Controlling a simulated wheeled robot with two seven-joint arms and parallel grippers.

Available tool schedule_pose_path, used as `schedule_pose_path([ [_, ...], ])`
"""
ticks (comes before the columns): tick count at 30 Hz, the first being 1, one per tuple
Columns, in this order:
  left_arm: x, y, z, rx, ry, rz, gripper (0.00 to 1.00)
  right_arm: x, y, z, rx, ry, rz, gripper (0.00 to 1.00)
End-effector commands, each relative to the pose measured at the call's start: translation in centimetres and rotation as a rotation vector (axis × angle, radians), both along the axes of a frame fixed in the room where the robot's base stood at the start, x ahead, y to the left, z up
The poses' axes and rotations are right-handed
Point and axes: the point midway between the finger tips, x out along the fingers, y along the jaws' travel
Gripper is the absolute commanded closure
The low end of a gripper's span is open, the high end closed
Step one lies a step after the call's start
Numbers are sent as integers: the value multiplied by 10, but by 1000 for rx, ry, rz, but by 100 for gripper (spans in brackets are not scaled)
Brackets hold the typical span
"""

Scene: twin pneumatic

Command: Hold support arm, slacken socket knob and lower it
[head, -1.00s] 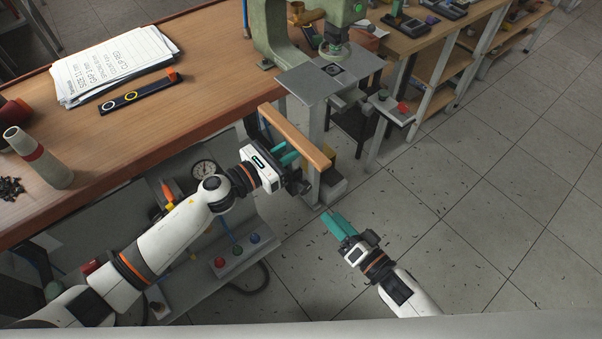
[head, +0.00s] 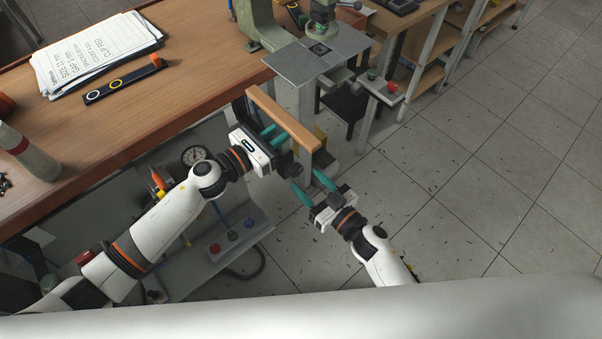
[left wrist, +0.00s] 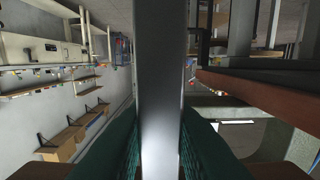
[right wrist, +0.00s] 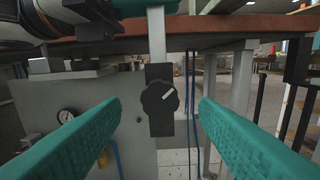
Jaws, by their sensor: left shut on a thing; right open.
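The support arm has a long wooden top (head: 283,118) in the head view. Its grey post (left wrist: 160,90) runs between the teal fingers in the left wrist view. My left gripper (head: 277,136) is shut on the support arm below the wooden top. The round black socket knob (right wrist: 160,97) with a white pointer line faces me in the right wrist view, on a dark socket block (right wrist: 160,72) with the post rising from it. My right gripper (head: 306,180) is open and empty, its fingers spread left and right of the knob in view, apparently short of it.
The wooden bench (head: 150,110) carries papers (head: 95,52) and a dark strip with rings (head: 122,80). A grey machine table (head: 318,55) stands behind the support arm. A pedal box with coloured buttons (head: 232,236) is below left.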

Motion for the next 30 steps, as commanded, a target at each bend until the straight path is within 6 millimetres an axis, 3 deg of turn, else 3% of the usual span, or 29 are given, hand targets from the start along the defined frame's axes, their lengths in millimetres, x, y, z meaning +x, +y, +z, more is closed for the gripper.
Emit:
schedule_pose_path([
  [7, 0, 0, 0, 1, -1, 1, 100, 25, 18, 0, 3, 1, 0, 45],
  [18, 0, 0, 0, 1, -1, 1, 100, 29, 21, 0, 2, 1, 0, 45],
  [26, 0, 0, 0, 1, -1, 1, 100, 29, 21, 0, 2, 1, 0, 87],
  [30, 0, 0, 0, 1, -1, 1, 100, 29, 21, 0, -1, -1, 0, 90],
])
